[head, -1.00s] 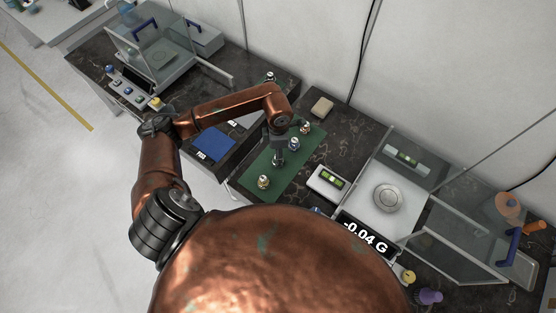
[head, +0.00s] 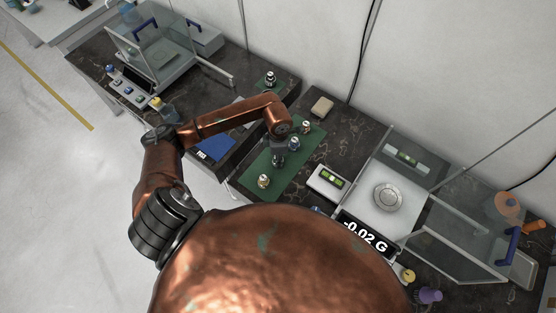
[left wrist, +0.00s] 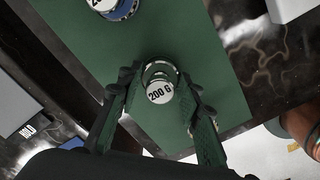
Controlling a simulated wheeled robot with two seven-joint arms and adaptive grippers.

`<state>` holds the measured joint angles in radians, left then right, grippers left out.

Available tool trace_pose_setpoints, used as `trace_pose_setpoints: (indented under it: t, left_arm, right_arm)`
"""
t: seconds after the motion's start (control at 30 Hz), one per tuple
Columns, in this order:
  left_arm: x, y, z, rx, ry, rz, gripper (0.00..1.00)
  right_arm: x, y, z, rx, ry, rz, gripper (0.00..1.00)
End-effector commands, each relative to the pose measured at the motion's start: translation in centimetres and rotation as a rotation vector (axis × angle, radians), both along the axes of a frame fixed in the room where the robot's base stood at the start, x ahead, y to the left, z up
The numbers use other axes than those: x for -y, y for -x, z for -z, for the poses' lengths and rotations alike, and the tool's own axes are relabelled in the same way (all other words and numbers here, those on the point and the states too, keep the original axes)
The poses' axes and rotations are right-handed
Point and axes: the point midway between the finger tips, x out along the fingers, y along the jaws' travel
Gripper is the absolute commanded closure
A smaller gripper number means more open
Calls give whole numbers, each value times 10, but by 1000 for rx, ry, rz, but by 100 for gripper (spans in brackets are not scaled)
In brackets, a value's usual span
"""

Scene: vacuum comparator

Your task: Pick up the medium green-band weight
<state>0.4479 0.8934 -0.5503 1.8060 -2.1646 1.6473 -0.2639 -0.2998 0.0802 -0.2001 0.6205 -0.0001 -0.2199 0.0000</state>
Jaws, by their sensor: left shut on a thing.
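A silvery weight labelled 200 G (left wrist: 160,88) stands on the green mat (left wrist: 220,60), between the fingers of my left gripper (left wrist: 160,108) in the left wrist view. The gripper is shut on it. Its band is hard to make out. In the head view my left gripper (head: 279,160) reaches down to the mat's middle and mostly hides this weight. A blue-band weight (head: 293,144) stands just behind it, and it also shows in the left wrist view (left wrist: 115,8). My right gripper is not in view.
A red-band weight (head: 306,127) and a yellow-band weight (head: 264,181) stand on the same mat. A dark weight (head: 270,79) stands farther back. A balance with a round pan (head: 388,197) and glass panels is at right. A blue PASS mat (head: 215,148) lies at left.

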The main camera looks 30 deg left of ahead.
Motion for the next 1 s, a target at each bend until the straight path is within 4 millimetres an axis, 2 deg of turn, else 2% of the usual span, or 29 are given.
trace_pose_setpoints:
  t: [0.3,0.67,0.87,1.0]
  left_arm:
    - [0,0,0,1,1,0,97]
    - [0,-1,-6,2,1,1,97]
    - [-1,-2,-31,5,-1,2,97]
    - [-2,22,-59,4,-2,4,97]
  right_arm:
    - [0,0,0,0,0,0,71]
    - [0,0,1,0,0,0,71]
    - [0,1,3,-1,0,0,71]
    - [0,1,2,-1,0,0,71]
